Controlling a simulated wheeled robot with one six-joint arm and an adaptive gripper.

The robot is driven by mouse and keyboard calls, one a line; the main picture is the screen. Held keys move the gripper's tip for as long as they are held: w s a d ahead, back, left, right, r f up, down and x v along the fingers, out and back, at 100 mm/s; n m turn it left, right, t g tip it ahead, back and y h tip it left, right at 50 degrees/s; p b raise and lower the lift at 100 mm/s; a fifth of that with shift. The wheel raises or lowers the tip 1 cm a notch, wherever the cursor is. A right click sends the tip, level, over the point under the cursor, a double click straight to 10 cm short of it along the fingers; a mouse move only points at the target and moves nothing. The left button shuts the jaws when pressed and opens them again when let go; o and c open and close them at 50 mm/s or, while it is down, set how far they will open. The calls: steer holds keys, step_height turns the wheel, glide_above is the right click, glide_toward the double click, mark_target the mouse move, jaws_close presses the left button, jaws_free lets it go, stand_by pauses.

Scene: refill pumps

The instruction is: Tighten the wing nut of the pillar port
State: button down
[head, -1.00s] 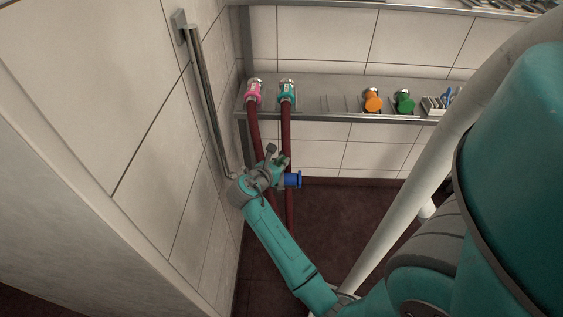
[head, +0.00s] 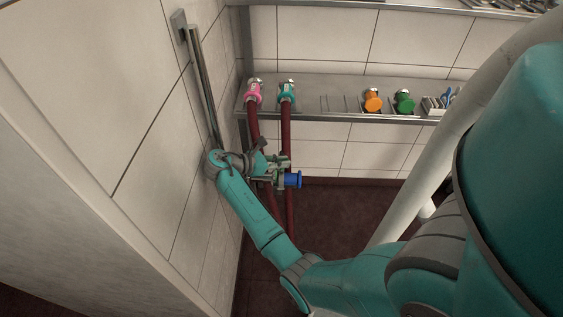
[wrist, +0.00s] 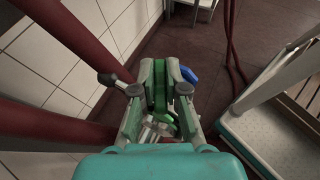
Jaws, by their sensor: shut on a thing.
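The pillar port shows its blue cap or flange (head: 293,180) low in front of the dark red hoses. The blue part also shows in the wrist view (wrist: 190,75), just beyond the fingertips on the right. My gripper (head: 283,165) is at the port, just left of and above the blue part. In the wrist view my gripper (wrist: 166,85) has its fingers closed around a small green part, which I take to be the wing nut (wrist: 160,92). The fingers hide most of the nut, so its angle cannot be read.
Two dark red hoses (head: 289,145) hang from pink (head: 254,92) and teal (head: 287,92) couplings on the shelf (head: 335,85). Orange (head: 372,101) and green (head: 404,102) caps stand further right. A metal rail (head: 203,85) and tiled wall are close to my arm's left.

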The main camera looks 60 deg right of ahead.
stand_by(0.3)
steer(key=c, duration=1.2)
jaws_free()
step_height(320, 180, up, 10)
